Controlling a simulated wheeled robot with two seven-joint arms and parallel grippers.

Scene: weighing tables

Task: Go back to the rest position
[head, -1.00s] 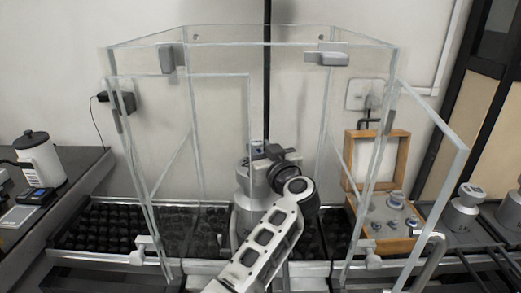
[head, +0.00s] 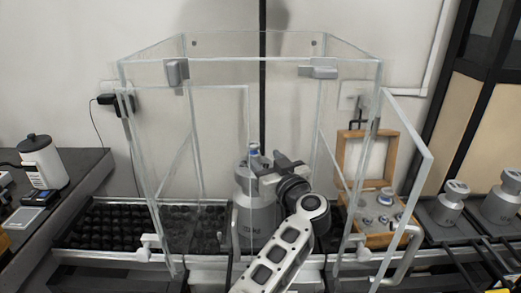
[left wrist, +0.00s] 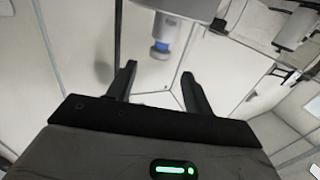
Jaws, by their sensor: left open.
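My left arm reaches up from the bottom of the head view, and its left gripper (head: 264,170) is beside the upper part of a large grey cylindrical weight (head: 257,217). The weight has a narrow neck and a blue-marked knob (head: 254,151). In the left wrist view the two dark fingers (left wrist: 160,82) are spread with nothing between them. The knob (left wrist: 160,47) shows beyond the fingertips, apart from them. The arm partly hides the weight's right side. My right gripper is not in view.
A clear glass enclosure (head: 185,110) surrounds the weight, with a glass panel (head: 409,185) swung out at right. A wooden box (head: 350,150) holds small weights. Larger weights (head: 447,205) stand farther right. A white jar (head: 40,160) is on the left table.

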